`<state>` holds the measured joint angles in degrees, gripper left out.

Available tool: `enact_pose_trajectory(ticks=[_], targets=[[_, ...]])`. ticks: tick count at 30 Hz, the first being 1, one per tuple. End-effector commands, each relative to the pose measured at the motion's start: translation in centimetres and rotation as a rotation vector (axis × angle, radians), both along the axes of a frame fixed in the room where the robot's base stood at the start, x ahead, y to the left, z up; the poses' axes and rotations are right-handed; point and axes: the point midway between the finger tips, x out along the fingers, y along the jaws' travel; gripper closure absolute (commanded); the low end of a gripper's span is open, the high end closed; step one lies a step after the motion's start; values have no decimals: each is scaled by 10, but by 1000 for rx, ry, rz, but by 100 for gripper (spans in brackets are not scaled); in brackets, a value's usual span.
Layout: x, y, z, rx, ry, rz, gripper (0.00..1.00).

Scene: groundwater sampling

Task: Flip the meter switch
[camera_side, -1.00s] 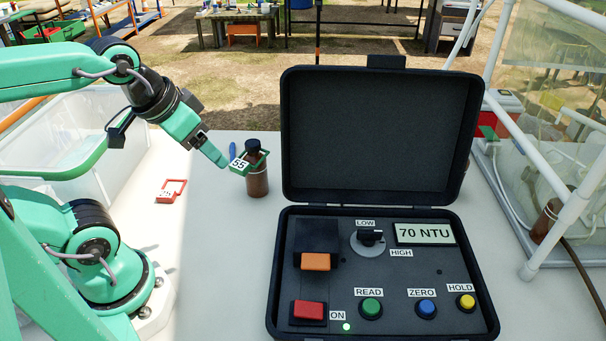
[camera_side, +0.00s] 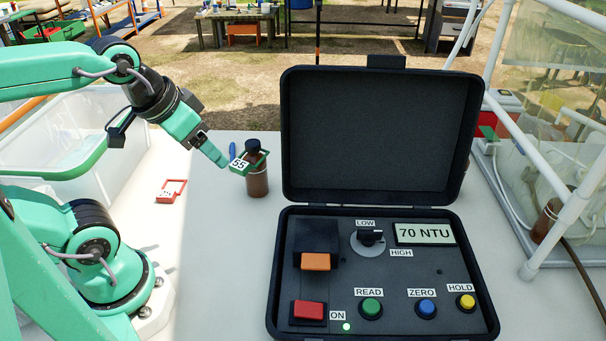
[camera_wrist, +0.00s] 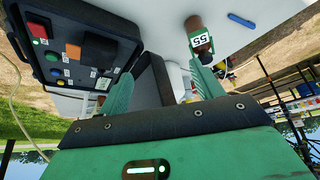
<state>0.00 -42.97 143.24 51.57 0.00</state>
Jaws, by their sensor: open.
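The meter is an open black case (camera_side: 480,290) with its lid (camera_side: 380,135) raised. Its red rocker switch (camera_side: 309,311) sits at the panel's lower left, beside an ON label and a lit green lamp (camera_side: 346,327). The display (camera_side: 424,233) reads 70 NTU. The switch also shows at upper left in the wrist view (camera_wrist: 38,30). My gripper (camera_side: 222,161) is open, left of and behind the case, in the air near a brown bottle (camera_side: 257,184) with a green tag (camera_side: 262,160) marked 55. Whether a finger touches the tag is unclear. Nothing is between the fingers (camera_wrist: 160,88).
The panel also has an orange-flapped black block (camera_side: 316,262), a LOW/HIGH knob (camera_side: 370,238), and READ (camera_side: 370,307), ZERO (camera_side: 425,309) and HOLD (camera_side: 466,302) buttons. A red tag (camera_side: 171,191) lies on the white table. A clear bin (camera_side: 50,150) stands left, a white pipe frame (camera_side: 560,220) right.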

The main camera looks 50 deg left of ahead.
Motion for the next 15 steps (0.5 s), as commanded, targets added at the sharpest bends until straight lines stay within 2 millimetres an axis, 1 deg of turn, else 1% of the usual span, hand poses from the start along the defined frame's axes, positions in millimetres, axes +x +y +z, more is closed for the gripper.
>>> enact_pose_trajectory(ticks=[1, 2, 3, 5, 9, 10, 15], targets=[[0, 0, 0, 0, 0, 0, 43], [0, 0, 0, 0, 0, 0, 49], [0, 0, 0, 0, 1, -2, 57], [1, -1, 1, 0, 4, -6, 69], [4, -7, 2, -1, 23, -26, 96], [5, -8, 2, -1, 30, -34, 100], [13, -24, 6, 0, 80, -94, 100]])
